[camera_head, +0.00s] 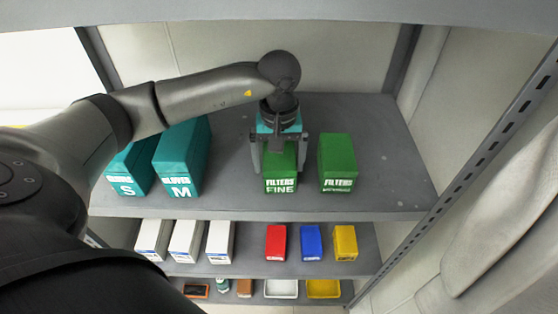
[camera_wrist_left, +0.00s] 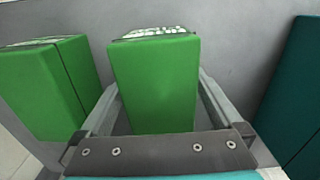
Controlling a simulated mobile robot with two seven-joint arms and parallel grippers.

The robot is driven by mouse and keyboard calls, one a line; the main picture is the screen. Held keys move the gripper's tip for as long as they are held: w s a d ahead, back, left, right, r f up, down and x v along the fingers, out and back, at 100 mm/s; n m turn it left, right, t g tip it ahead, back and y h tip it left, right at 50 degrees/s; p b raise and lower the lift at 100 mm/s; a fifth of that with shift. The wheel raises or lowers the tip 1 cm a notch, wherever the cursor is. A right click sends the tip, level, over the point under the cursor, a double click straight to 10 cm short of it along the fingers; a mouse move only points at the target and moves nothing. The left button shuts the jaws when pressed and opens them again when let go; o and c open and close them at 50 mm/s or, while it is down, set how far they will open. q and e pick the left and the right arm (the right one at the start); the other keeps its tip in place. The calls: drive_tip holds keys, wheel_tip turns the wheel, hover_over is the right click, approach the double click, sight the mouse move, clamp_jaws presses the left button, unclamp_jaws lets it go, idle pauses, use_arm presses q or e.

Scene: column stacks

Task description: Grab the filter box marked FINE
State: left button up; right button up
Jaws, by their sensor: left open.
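The green filter box marked FINE (camera_head: 281,176) stands on the upper shelf, its label facing front. My left gripper (camera_head: 278,166) is over it from above, open, with one finger on each side of the box. In the left wrist view the green box (camera_wrist_left: 155,85) lies between the two fingers (camera_wrist_left: 158,88), and a gap shows beside it. I cannot tell whether either finger touches it. The gripper hides the box's top in the head view. My right gripper is not in view.
Another green filter box (camera_head: 338,160), its lower word unreadable, stands to the right. Teal boxes marked S (camera_head: 128,170) and M (camera_head: 181,162) stand left. The lower shelf (camera_head: 253,250) holds white, red, blue and yellow boxes. The upper shelf's right end is clear.

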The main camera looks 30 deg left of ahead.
use_arm(q)
drive_tip(key=shift+c, duration=0.4)
drive_tip(key=c, duration=1.2)
drive_tip(key=shift+r, duration=0.1)
